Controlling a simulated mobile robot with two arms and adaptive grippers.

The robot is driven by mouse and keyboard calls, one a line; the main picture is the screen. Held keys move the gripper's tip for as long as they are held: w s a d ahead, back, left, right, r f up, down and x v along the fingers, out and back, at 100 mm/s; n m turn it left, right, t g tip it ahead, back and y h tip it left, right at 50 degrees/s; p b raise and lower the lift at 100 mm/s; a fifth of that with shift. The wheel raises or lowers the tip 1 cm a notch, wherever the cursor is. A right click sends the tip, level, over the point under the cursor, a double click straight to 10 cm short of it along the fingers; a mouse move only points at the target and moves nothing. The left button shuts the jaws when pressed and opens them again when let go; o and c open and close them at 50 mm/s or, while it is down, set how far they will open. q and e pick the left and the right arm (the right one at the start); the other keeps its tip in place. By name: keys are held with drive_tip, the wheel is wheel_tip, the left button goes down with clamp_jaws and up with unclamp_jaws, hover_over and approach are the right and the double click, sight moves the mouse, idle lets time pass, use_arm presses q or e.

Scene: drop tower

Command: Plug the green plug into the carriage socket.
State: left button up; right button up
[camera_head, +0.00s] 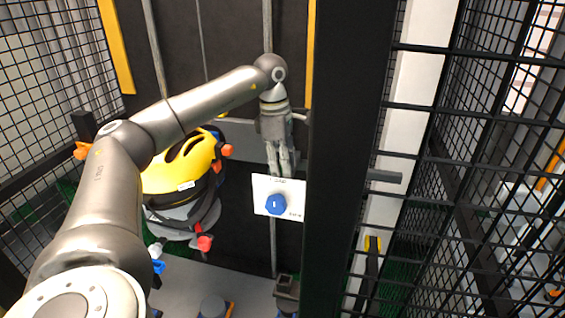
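My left gripper (281,170) points down in the middle of the head view, just above a white plate with a blue knob. Its fingers are narrow and partly overlap in this view, and I cannot tell whether they are open or hold anything. I cannot make out the green plug. The yellow and grey unit (180,172) with orange and red fittings at left may be the carriage, but no socket on it can be made out. My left arm covers part of it. My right gripper does not show.
The white plate (262,203) carries a blue knob (276,205). A thick dark post (340,150) stands close on its right. Black mesh fencing (480,170) fills the right side, and more mesh (50,60) stands at left. Blue and orange fittings lie low in front.

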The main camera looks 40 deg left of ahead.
use_arm(q)
drive_tip(key=shift+o, duration=1.4)
wheel_tip(320, 180, up, 12)
drive_tip(key=a, duration=0.1)
drive_tip(key=shift+s+a, duration=0.15)
drive_tip(key=shift+s, duration=0.15)
drive_tip(key=shift+f, duration=0.15)
